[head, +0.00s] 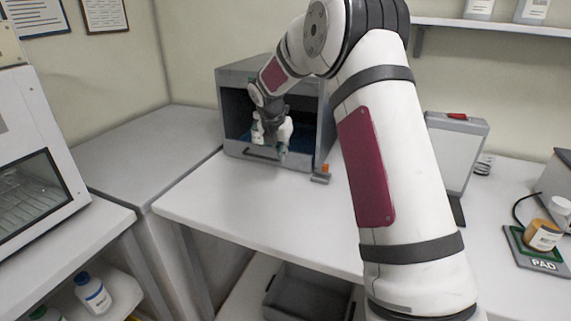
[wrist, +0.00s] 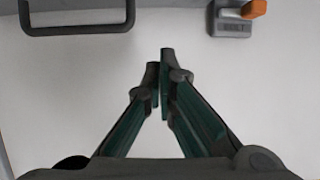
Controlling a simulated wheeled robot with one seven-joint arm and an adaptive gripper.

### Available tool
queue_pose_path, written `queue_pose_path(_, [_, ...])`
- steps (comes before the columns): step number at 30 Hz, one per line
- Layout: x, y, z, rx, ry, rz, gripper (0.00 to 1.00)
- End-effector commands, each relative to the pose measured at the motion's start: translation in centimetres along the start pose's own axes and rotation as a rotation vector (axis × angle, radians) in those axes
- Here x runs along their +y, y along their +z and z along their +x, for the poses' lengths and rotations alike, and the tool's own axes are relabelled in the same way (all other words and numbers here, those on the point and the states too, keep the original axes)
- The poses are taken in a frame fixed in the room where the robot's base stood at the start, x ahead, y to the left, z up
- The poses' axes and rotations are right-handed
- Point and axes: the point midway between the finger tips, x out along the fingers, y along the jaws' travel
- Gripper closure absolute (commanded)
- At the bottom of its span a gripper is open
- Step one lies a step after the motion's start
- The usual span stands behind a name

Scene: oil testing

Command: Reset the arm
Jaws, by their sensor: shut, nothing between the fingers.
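My arm reaches across the table, with my gripper (head: 270,146) just in front of the grey box-shaped chamber (head: 240,76) in the head view. In the wrist view, my gripper (wrist: 159,82) is shut with its green and dark grey fingertips together. Nothing is held between them. The fingers are over the bare white table top (wrist: 60,90). A dark bar handle (wrist: 80,31) lies ahead to the left, apart from the fingertips. A grey latch block with an orange lever (wrist: 232,22) lies ahead to the right.
A grey panel device (head: 460,150) stands right of my arm. An amber jar (head: 543,234) sits on the pad (head: 535,262) at the far right. A white oven-like machine (head: 30,150) stands left. A grey bin (head: 308,293) is below. The table front is clear.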

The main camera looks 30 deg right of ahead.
Motion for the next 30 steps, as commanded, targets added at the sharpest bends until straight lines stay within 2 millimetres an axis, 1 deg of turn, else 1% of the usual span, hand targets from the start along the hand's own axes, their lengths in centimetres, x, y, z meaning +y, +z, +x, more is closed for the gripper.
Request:
queue_pose_path(1, [0.1, 0.0, -0.8, -0.001, 0.002, 0.000, 1.00])
queue_pose_path(4, [0.0, 0.0, -1.8, 0.001, 0.001, 0.000, 1.00])
queue_pose_path(7, [0.0, -0.1, -2.4, 0.002, 0.000, 0.000, 1.00])
queue_pose_path(13, [0.0, -0.1, -2.8, 0.002, 0.000, 0.003, 1.00])
queue_pose_path(16, [-0.2, -0.5, -4.0, -0.001, 0.003, 0.044, 1.00])
queue_pose_path(17, [-0.4, -0.7, -4.7, -0.002, 0.004, 0.069, 1.00])
queue_pose_path(20, [-1.2, -2.1, -7.9, -0.004, 0.013, 0.198, 1.00])
queue_pose_path(21, [-1.8, -2.8, -9.5, -0.004, 0.017, 0.267, 1.00])
queue_pose_path(23, [-2.7, -4.1, -11.8, -0.002, 0.024, 0.381, 1.00])
queue_pose_path(24, [-3.3, -5.0, -13.3, 0.001, 0.029, 0.458, 1.00])
queue_pose_path(26, [-4.4, -6.4, -15.5, 0.006, 0.036, 0.574, 1.00])
queue_pose_path(27, [-5.2, -7.5, -16.7, 0.012, 0.040, 0.653, 1.00])
queue_pose_path(29, [-6.4, -9.0, -18.6, 0.021, 0.047, 0.771, 1.00])
queue_pose_path(30, [-7.2, -10.1, -19.7, 0.027, 0.053, 0.848, 1.00])
